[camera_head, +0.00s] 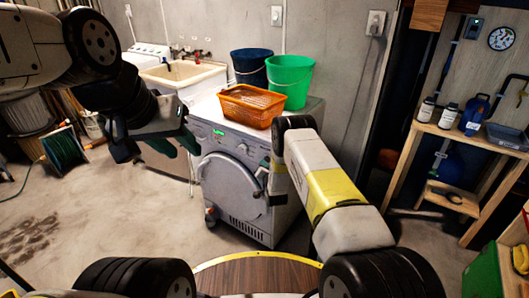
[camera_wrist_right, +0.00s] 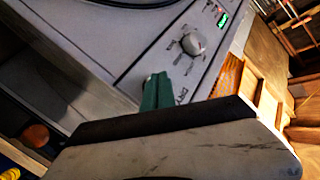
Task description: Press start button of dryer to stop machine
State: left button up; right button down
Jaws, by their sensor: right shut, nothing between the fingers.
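The dryer (camera_head: 228,172) is a grey front-loading machine with a round door. Its control panel has a lit green display (camera_head: 218,132), which also shows in the right wrist view (camera_wrist_right: 223,20), near small buttons and a round knob (camera_wrist_right: 193,43). My right gripper (camera_wrist_right: 158,92) is shut and empty, its green fingertips over the panel beside the knob, close to printed lettering. I cannot tell whether they touch the panel. In the head view my right arm hides part of the dryer's right side. My left gripper (camera_head: 158,143) is open and empty, in front of the dryer's left side.
An orange basket (camera_head: 252,106), a green bucket (camera_head: 291,80) and a dark blue bucket (camera_head: 251,67) stand on the dryer. A sink (camera_head: 184,75) is behind left. A wooden shelf (camera_head: 470,135) with bottles stands right. Floor at left is mostly clear.

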jog(key=shift+w+d, duration=0.25)
jog(key=shift+w, duration=0.05)
dwell(0.6)
jog(key=shift+s+a, duration=0.1)
dwell(0.3)
jog(key=shift+s+a, duration=0.4)
jog(key=shift+s, duration=0.15)
jog(key=shift+s+a, duration=0.75)
jog(key=shift+s, duration=0.25)
jog(key=shift+s+a, duration=0.7)
jog(key=shift+s, duration=0.3)
